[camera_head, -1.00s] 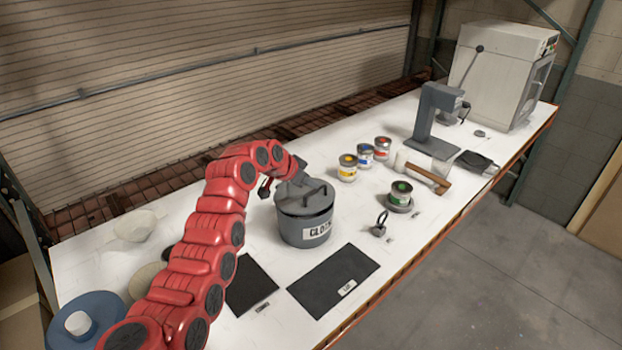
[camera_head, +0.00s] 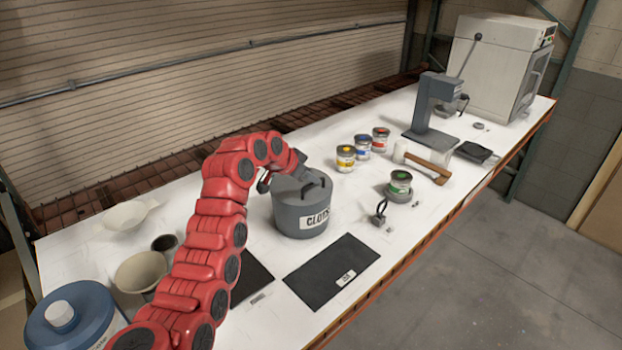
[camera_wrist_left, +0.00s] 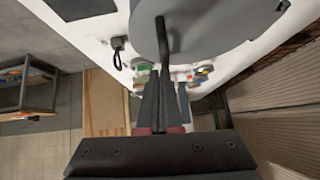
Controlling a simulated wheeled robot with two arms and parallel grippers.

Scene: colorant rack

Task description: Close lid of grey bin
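The grey bin (camera_head: 300,222) with a lettered label stands near the middle of the table in the head view. Its grey lid (camera_head: 292,187) lies level across the top, with no visible gap at the rim. A bar handle stands on the lid. My left gripper (camera_head: 306,178) is low over the lid, beside the handle. In the left wrist view its fingers (camera_wrist_left: 165,85) are together, pointing at the lid (camera_wrist_left: 205,30) with the dark handle (camera_wrist_left: 162,38) just past the tips. I cannot tell whether they touch it. My right gripper is not in view.
Paint cans (camera_head: 363,148) stand behind and to the right of the bin. A black mat (camera_head: 331,271) lies in front. A mallet (camera_head: 428,165) lies to the right. Bowls (camera_head: 141,272) and a blue container (camera_head: 72,318) stand at the left.

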